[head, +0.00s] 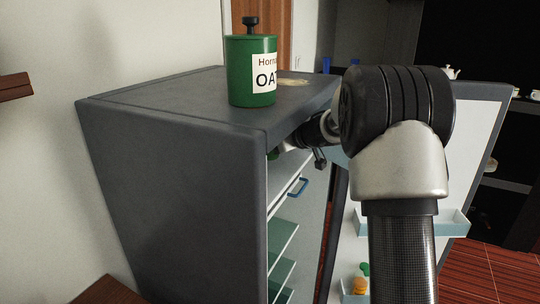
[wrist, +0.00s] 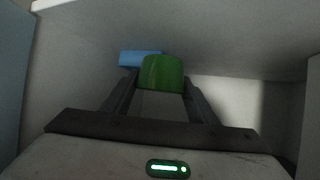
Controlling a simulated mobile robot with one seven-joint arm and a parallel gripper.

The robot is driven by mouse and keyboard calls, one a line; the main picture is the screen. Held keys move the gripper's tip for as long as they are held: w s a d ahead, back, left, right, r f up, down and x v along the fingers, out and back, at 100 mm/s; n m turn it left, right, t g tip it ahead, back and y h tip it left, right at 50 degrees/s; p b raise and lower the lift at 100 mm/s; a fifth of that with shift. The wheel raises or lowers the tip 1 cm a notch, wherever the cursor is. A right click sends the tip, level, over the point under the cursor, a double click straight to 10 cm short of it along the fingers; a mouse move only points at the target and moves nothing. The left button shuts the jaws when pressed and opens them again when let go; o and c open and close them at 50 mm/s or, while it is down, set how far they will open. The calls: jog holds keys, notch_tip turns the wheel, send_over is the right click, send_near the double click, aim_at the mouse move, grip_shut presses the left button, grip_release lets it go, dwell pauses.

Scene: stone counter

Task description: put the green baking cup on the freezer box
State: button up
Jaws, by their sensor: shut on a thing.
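The green baking cup (wrist: 163,73) is between the two fingertips of my gripper (wrist: 161,88) in the wrist view. My gripper is shut on it. In the head view my gripper reaches in under the top of the open grey fridge, and a small bit of green (head: 273,154) shows there, mostly hidden by the fridge wall. The white compartment with a blue handle (head: 298,187), which looks like the freezer box, is just below my gripper. I cannot tell whether the cup touches it.
A blue object (wrist: 137,58) lies just beyond the cup. A green oats canister (head: 252,70) stands on the fridge top (head: 180,95). The fridge door (head: 480,130) stands open at the right, with bins on it. Pale walls close in around my gripper.

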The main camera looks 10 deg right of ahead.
aim_at(270, 155)
jog(key=shift+f+b, duration=0.4)
jog(key=shift+f, duration=1.2)
jog(key=shift+f, duration=0.1)
jog(key=o, duration=1.2)
jog(key=shift+s+d+r, duration=0.25)
jog(key=shift+s+r, duration=0.05)
jog(key=v, duration=1.1)
jog(key=shift+s+d+p, duration=0.1)
jog(key=shift+s+p, duration=0.05)
jog(key=shift+p, duration=0.2)
